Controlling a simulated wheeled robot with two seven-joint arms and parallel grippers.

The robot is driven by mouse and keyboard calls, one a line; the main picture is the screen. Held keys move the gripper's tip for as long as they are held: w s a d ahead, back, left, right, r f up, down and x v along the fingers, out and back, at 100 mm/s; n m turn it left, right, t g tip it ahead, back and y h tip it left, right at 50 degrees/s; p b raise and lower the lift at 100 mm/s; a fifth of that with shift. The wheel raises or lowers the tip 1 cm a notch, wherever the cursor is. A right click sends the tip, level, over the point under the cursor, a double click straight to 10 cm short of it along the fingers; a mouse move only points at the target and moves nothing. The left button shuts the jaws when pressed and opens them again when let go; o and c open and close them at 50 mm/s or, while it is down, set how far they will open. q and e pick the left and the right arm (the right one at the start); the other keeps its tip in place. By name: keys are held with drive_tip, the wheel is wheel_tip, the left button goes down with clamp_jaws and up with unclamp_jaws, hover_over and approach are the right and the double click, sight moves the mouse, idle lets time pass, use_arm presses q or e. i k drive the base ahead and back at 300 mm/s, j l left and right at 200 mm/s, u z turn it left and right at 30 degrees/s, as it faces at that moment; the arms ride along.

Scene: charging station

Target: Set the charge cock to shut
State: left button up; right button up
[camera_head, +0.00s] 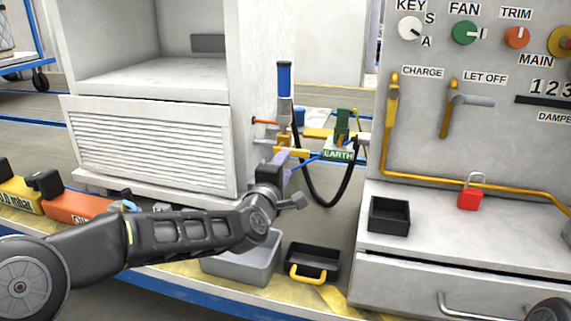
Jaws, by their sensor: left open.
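The charge cock (392,98) is on the grey panel at the right, beside the CHARGE label (423,72). Its yellow body stands upright in line with the yellow pipe below it. I cannot make out a separate lever on it. Beside it, the let-off cock (449,110) has a grey lever pointing right, under the LET OFF label (485,77). My left gripper (284,186) is open, at the end of the arm from the left. It is in front of the EARTH stand, left of and lower than the charge cock, and well apart from it. My right gripper is not in view.
A blue-handled plug (284,85) with a black cable and the green EARTH sign (338,155) stand behind my left gripper. A black tray (389,215) sits on the ledge. A grey bin (245,262) is below my arm.

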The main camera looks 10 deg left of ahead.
sight(394, 88)
drive_tip(key=k+j, duration=0.1)
drive_tip(key=k, duration=0.9)
